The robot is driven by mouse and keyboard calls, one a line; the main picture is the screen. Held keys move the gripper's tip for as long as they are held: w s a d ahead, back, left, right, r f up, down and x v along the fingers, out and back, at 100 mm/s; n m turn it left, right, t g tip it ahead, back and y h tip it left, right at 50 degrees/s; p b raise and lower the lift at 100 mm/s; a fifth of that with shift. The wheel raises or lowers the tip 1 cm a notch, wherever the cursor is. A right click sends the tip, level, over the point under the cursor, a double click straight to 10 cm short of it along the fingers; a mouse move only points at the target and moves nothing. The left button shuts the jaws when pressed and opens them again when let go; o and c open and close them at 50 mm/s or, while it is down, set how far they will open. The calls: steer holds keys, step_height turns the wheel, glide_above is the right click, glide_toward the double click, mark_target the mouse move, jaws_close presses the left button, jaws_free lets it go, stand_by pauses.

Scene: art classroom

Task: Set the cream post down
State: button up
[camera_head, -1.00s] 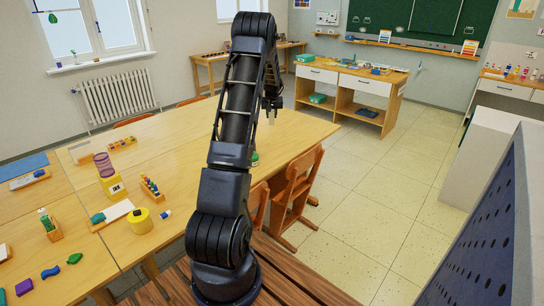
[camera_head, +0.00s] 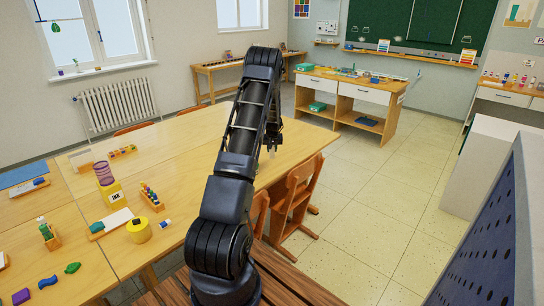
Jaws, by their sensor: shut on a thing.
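My gripper (camera_head: 273,138) hangs at the far end of my arm, over the right side of the long wooden table (camera_head: 185,150). It is small in the head view and partly covered by my arm. A small pale piece, which looks like the cream post (camera_head: 272,151), shows just below the fingers. The gripper is shut on it. I cannot tell whether the post's lower end touches the tabletop. Part of the table behind my arm is hidden.
On the table's left stand a yellow block with a purple mesh cylinder (camera_head: 104,174), a yellow pot (camera_head: 139,230), a rack of coloured pegs (camera_head: 152,197) and several small blocks. Orange chairs (camera_head: 297,195) stand along the right edge. The tabletop's far part is clear.

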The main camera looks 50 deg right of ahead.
mark_target(272, 155)
steer(key=shift+f, duration=2.05)
steer(key=o, duration=1)
steer(key=shift+f, duration=0.1)
steer(key=shift+o, duration=0.2)
